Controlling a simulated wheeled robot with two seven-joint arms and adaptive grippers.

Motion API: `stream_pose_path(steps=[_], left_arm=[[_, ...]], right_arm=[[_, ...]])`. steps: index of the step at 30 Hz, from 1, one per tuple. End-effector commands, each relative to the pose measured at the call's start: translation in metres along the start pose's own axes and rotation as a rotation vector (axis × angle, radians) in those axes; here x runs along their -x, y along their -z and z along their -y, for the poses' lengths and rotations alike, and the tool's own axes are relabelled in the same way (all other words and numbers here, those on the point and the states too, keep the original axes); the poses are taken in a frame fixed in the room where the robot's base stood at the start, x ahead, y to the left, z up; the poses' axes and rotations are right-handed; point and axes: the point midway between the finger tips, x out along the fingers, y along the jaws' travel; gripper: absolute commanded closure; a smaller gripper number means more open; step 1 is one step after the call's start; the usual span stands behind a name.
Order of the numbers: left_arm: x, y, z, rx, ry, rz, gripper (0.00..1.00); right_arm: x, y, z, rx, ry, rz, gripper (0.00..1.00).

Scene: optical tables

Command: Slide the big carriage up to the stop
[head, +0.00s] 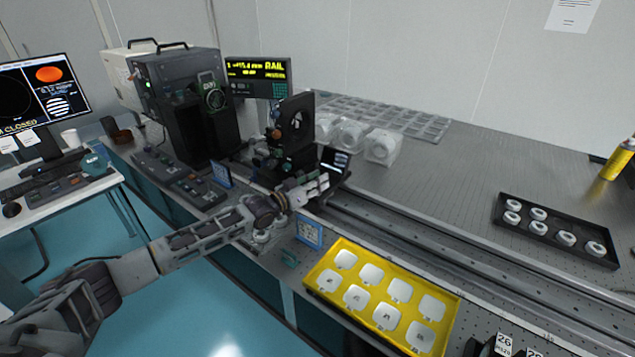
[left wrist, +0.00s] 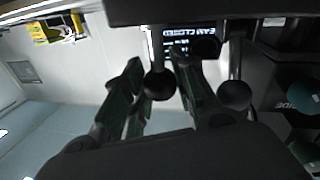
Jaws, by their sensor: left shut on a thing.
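The big carriage (head: 296,122) appears to be the tall black mount with a round opening, standing on the dark rail (head: 400,238) near the rail's left end. My left gripper (head: 316,187) is at the near side of the carriage, in front of a small tilted screen. In the left wrist view its two fingers (left wrist: 165,95) are shut around a black ball knob (left wrist: 158,84). A second black ball knob (left wrist: 235,95) is just right of the fingers, outside them. I cannot make out the stop. My right gripper is not in view.
A rail display (head: 258,77) with yellow text stands behind the carriage, beside a big black instrument (head: 185,105). A yellow tray (head: 318,262) of white pieces lies in front of the rail. A black tray (head: 560,256) lies at right. The rail's right stretch looks clear.

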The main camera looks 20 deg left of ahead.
Motion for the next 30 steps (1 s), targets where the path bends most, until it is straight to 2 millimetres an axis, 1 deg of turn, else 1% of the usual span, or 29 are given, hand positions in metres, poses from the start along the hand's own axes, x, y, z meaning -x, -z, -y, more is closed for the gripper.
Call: stream_pose_path(steps=[5,13,23,24,25,26,30], left_arm=[[0.0,0.001,0.002,-0.001,0.001,0.0,1.0],[0.002,0.003,0.011,-0.003,0.002,-0.001,1.0],[0.002,0.003,0.012,-0.001,0.002,-0.001,1.0],[0.002,0.003,0.012,-0.001,0.002,-0.001,0.68],[0.002,0.003,0.012,-0.001,0.002,-0.001,0.64],[0.002,0.003,0.012,-0.001,0.002,-0.001,0.62],[0.002,0.003,0.011,-0.001,0.001,-0.001,0.62]], right_arm=[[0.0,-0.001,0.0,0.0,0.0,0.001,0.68],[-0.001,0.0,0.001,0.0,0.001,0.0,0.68],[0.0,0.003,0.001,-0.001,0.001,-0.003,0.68],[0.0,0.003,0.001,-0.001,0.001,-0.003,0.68],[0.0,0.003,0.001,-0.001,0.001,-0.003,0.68],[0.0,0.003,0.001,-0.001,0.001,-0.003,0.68],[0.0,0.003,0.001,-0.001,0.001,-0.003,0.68]])
